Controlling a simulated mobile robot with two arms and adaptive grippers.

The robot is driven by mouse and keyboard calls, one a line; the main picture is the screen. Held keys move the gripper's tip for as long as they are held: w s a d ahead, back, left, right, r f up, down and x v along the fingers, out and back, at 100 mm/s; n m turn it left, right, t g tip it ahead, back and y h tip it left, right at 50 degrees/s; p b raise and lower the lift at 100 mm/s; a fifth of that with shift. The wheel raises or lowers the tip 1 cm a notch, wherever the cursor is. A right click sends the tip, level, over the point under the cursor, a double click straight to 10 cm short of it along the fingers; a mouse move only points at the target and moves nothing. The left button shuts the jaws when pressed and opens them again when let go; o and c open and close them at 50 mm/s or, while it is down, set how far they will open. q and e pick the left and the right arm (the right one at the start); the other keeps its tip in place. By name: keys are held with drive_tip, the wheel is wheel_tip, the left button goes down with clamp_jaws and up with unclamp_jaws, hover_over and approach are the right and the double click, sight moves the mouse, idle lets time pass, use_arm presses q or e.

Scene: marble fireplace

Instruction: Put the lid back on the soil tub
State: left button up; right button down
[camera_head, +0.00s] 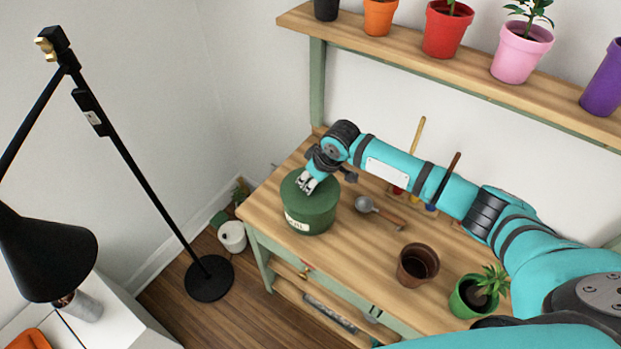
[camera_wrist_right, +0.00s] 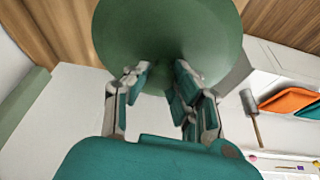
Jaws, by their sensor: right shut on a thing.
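The green soil tub (camera_head: 309,219) stands upright on the wooden bench, its pale label facing front. A green lid (camera_head: 293,191) covers the tub's top; I cannot tell whether it is fully seated or slightly raised. My right gripper (camera_head: 307,184) reaches down onto the lid's middle and is shut on it. In the right wrist view the lid's round face (camera_wrist_right: 165,32) fills the upper middle, with my right gripper's fingers (camera_wrist_right: 160,78) against it. My left gripper is not in view.
A metal scoop with a wooden handle (camera_head: 381,212), an empty brown pot (camera_head: 417,264) and a potted plant (camera_head: 478,296) lie right of the tub. Coloured pots line the shelf (camera_head: 460,66) above. A black floor lamp (camera_head: 140,170) stands at left. The bench's front left is clear.

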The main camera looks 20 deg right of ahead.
drive_tip(key=shift+p, duration=0.35)
idle(0.7)
idle(0.4)
drive_tip(key=c, duration=1)
unclamp_jaws()
drive_tip(key=shift+c, duration=0.2)
drive_tip(key=shift+o, duration=0.2)
drive_tip(key=shift+f, duration=0.1)
drive_tip(key=o, duration=0.4)
drive_tip(key=shift+o, duration=0.2)
drive_tip(key=shift+r+p, duration=3.55)
drive_tip(key=shift+p, duration=0.25)
